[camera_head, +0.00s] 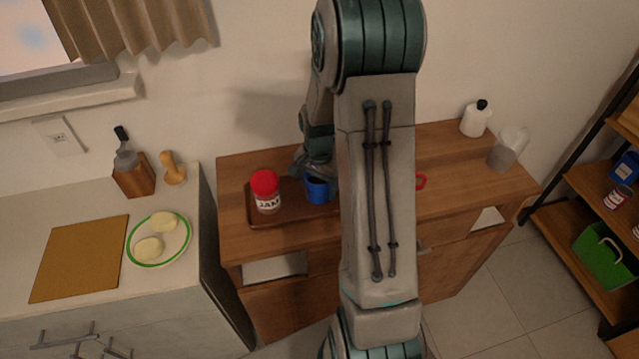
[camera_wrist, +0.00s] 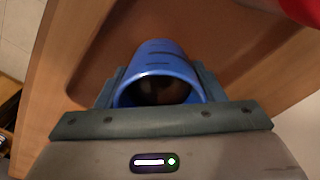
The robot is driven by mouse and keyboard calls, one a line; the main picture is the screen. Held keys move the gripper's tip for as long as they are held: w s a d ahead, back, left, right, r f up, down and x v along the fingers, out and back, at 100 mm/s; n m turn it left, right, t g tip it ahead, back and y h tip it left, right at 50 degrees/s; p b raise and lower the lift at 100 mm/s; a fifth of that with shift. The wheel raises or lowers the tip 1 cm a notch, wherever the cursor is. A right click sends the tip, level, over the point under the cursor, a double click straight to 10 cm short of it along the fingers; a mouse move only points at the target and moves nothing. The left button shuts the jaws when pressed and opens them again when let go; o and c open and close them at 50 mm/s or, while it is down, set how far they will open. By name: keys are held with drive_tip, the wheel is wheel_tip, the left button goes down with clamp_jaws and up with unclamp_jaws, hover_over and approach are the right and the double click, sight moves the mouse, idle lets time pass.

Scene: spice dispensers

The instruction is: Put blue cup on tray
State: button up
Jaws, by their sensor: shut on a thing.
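The blue cup (camera_head: 319,189) is in my gripper (camera_head: 318,172) over the right part of the brown tray (camera_head: 252,212) on the wooden cabinet. In the wrist view the blue cup (camera_wrist: 155,62) sits between both fingers of my gripper (camera_wrist: 157,90), with its open rim facing the camera. The gripper is shut on it. The tray's raised edge (camera_wrist: 95,45) shows around and beyond the cup. I cannot tell whether the cup's base touches the tray. My arm hides part of the cabinet top right of the cup.
A jam jar (camera_head: 266,192) with a red lid stands on the tray, left of the cup. A white bottle (camera_head: 475,119) and a grey jug (camera_head: 507,150) stand at the cabinet's far right. A plate (camera_head: 159,239) is on the left counter.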

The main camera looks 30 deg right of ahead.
drive_tip(key=shift+f, duration=0.1)
drive_tip(key=o, duration=1.2)
wheel_tip(320, 180, up, 12)
drive_tip(key=shift+s+a+r+n+t+b, duration=0.15)
drive_tip(key=shift+s+a+r+n+t, duration=0.7)
drive_tip(key=shift+s+a+n, duration=1.6)
drive_tip(key=shift+s+a+r+n+t+b, duration=0.15)
drive_tip(key=shift+s+a+r+n, duration=1.15)
drive_tip(key=shift+s, duration=2.25)
drive_tip(key=shift+s+a+r+n+t+b, duration=0.1)
drive_tip(key=shift+s+a+r+n+t, duration=0.5)
drive_tip(key=shift+s+a+r+n, duration=1.7)
